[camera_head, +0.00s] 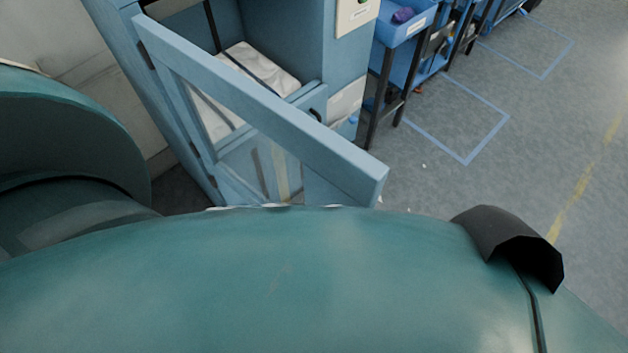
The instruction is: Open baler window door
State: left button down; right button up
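The blue baler window door (262,105) is in the upper left middle of the head view. It is hinged on its left side and stands swung out from the blue baler (350,65), with a clear gap between its free right end and the body. The door is a thick frame around a see-through window pane. A white wrapped bundle (262,66) lies inside the baler behind the door. The door's lower part is hidden by large teal surfaces close to the camera. Neither of my grippers is in view.
A blue bin (405,22) sits on a dark-legged rack right of the baler, with more racks behind. Grey floor (435,180) with blue and yellow lines is free on the right. A pale wall (85,55) stands at the left.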

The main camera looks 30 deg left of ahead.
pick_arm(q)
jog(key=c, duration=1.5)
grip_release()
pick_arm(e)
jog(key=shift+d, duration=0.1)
pick_arm(q)
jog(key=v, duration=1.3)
jog(key=shift+b, duration=0.4)
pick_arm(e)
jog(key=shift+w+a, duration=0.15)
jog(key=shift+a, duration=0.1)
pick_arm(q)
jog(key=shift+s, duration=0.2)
